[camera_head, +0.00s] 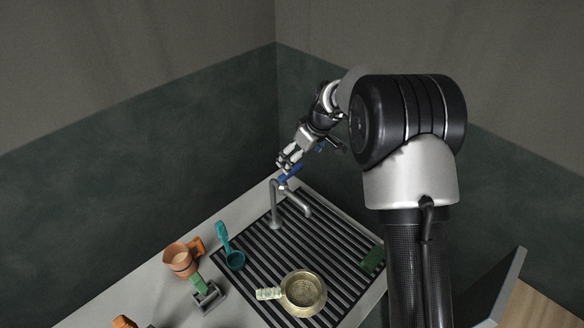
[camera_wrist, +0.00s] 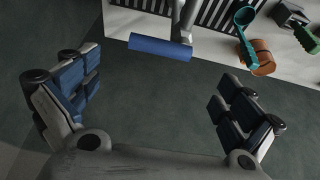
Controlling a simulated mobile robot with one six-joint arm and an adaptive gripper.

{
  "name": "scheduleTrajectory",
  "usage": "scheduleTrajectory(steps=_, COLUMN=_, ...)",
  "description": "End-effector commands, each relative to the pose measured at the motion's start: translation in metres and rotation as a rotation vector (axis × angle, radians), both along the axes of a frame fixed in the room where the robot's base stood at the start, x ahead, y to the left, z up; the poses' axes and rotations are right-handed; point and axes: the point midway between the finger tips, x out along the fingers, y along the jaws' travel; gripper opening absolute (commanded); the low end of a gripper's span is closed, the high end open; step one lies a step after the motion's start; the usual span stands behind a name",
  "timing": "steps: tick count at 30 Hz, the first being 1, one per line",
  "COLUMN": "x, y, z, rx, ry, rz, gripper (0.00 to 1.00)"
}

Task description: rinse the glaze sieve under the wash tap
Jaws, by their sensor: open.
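The glaze sieve, a round brass-coloured pan (camera_head: 304,294) with a pale green handle, sits on the slatted drain grid near the front. The wash tap (camera_head: 276,208) is a grey bent spout standing at the back of the grid, with no water visible. Its blue lever (camera_head: 290,176) also shows in the wrist view (camera_wrist: 160,47). My gripper (camera_head: 287,162) is close to the lever at the back corner. In the wrist view my gripper (camera_wrist: 160,88) is open and empty, with the lever ahead of and between its fingers, apparently not touching them. The sieve is out of the wrist view.
A teal ladle (camera_head: 235,260) lies at the grid's left edge. A terracotta mug (camera_head: 180,262) and a green-handled grey tool (camera_head: 208,297) stand on the pale counter (camera_head: 135,290). A green pad (camera_head: 372,260) lies at the grid's right. Dark walls meet behind the tap.

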Motion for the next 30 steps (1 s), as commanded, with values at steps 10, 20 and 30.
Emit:
scheduleTrajectory(steps=10, x=0.018, y=0.018, z=-0.06, rx=-0.001, ry=0.001, rz=0.0, gripper=1.0)
scheduleTrajectory(steps=20, x=0.022, y=0.022, z=-0.075, rx=0.0, ry=0.0, rz=0.0, gripper=1.0)
scheduleTrajectory(steps=30, x=0.022, y=0.022, z=-0.074, rx=0.0, ry=0.0, rz=0.0, gripper=0.88)
